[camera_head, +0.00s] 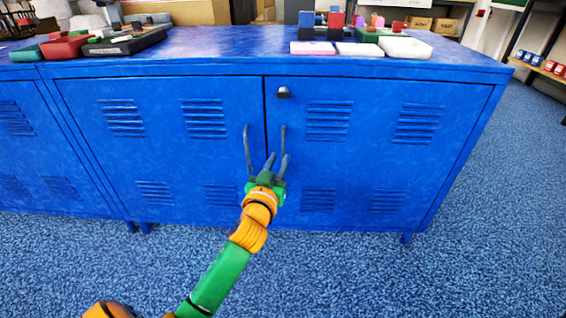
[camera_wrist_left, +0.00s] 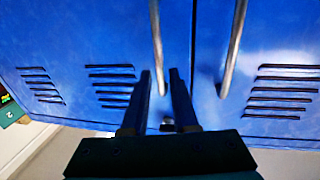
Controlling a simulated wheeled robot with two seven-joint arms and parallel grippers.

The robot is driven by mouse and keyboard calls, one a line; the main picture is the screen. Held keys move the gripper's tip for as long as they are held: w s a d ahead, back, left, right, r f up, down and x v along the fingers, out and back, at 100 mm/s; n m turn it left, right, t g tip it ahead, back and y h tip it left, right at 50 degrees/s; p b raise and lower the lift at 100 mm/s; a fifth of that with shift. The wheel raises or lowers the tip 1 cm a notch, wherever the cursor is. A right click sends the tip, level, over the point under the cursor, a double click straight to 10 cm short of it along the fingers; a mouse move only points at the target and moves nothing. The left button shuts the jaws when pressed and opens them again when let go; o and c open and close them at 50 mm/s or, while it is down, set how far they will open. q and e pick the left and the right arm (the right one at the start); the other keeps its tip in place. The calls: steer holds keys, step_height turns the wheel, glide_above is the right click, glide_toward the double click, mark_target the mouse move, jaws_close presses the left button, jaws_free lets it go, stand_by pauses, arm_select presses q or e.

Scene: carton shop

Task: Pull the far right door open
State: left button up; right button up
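The far right door (camera_head: 365,155) of the blue cabinet is shut, with a slim grey upright handle (camera_head: 283,140) near its left edge and a dark lock (camera_head: 283,92) above. My left gripper (camera_head: 278,163) is at the lower part of this handle. In the left wrist view, which looks upside down, my left gripper (camera_wrist_left: 160,73) has its fingers apart, and the right door's handle (camera_wrist_left: 156,40) runs between them in the picture. Contact cannot be told. The neighbouring door's handle (camera_wrist_left: 235,45) stands outside the fingers. My right gripper is not in view.
The neighbouring door (camera_head: 165,150) is shut, with its own handle (camera_head: 247,150) close by on the left. Trays and small items stand on the blue cabinet top (camera_head: 230,42). The blue carpet (camera_head: 370,275) before the cabinet is clear. A shelf (camera_head: 545,68) stands at the right.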

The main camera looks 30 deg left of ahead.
mark_target(283, 152)
arm_select(q)
steer(key=b+x, duration=0.1)
steer(key=x, duration=0.3)
steer(key=shift+f, duration=0.15)
steer(key=shift+w+a+b, duration=0.15)
steer(key=shift+w+b, duration=0.15)
steer(key=shift+w, duration=0.1)
jaws_close()
stand_by(0.9)
